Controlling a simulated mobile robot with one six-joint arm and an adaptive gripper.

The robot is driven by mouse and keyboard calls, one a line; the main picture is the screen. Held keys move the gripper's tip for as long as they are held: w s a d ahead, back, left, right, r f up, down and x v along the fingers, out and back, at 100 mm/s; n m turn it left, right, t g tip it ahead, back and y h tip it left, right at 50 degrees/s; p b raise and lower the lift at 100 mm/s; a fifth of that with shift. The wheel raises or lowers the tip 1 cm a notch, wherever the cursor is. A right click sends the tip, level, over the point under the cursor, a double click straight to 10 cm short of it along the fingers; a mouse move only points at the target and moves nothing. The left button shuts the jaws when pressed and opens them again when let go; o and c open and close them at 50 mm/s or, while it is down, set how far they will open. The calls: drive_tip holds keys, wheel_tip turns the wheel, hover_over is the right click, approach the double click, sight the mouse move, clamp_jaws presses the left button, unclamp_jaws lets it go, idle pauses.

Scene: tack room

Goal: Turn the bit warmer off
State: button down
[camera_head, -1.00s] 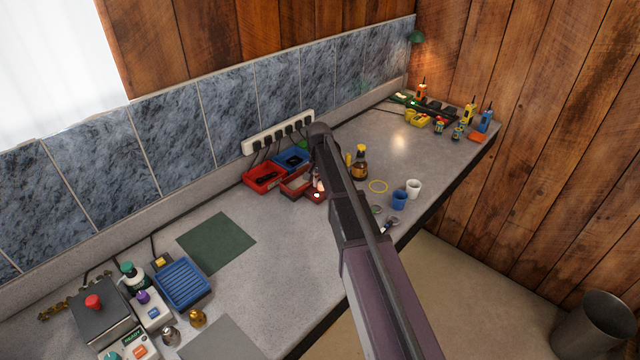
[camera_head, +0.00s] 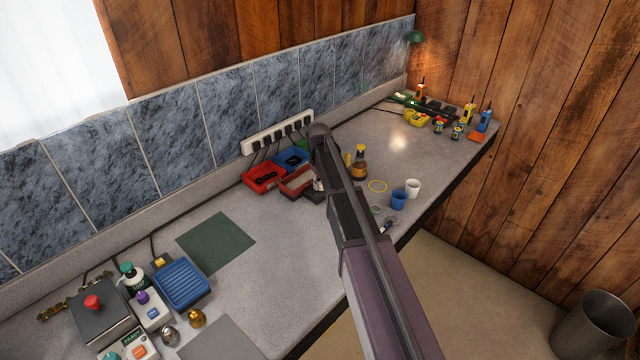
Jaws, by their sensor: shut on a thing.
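A red box with a greyish top (camera_head: 298,183) stands on the counter beside my wrist, among the plugged-in things. It may be the bit warmer, but I cannot tell for sure. No lit lamp shows on it. My arm crosses the middle of the view and hides most of what lies under the wrist, including the box's right side. Only a small pale part of my gripper (camera_head: 318,184) shows, low at the box's right edge. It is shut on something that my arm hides. The switch cannot be made out.
A red tray (camera_head: 263,178) and a blue tray (camera_head: 290,160) stand by the power strip (camera_head: 279,133). A brown bottle (camera_head: 359,164), a blue cup (camera_head: 398,199) and a white cup (camera_head: 413,188) stand right of my arm. The counter around the green mat (camera_head: 216,243) is mostly clear.

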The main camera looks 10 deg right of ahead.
drive_tip(key=shift+n, duration=0.9)
drive_tip(key=c, duration=0.6)
unclamp_jaws()
drive_tip(key=shift+r, duration=0.1)
